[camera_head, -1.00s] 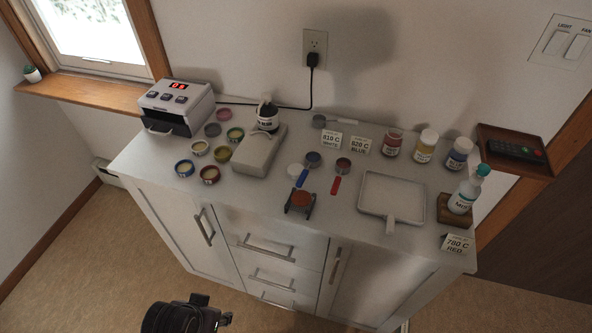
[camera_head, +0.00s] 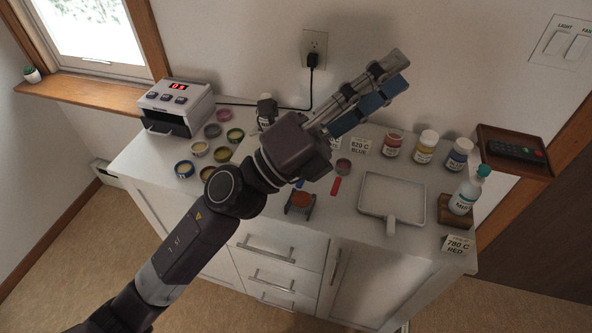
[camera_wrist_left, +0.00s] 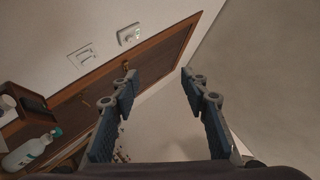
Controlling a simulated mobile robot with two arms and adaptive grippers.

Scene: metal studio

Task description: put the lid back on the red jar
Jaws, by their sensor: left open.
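The red jar (camera_head: 393,146) stands upright at the back right of the cabinet top. Its top looks dark red and shows no white cap, unlike its neighbours, the yellow jar (camera_head: 426,147) and the blue jar (camera_head: 458,154). I cannot make out a loose lid for certain; my left arm covers the middle of the top, where a small white round thing showed earlier. My left gripper (camera_head: 398,72) is open and empty, up in the air above and behind the red jar in the picture. Its open fingers show in the left wrist view (camera_wrist_left: 160,80). My right gripper is out of view.
A white square tray with handle (camera_head: 392,197) lies right of centre. A small kiln (camera_head: 177,106) and several colour pots (camera_head: 199,149) are at the left.

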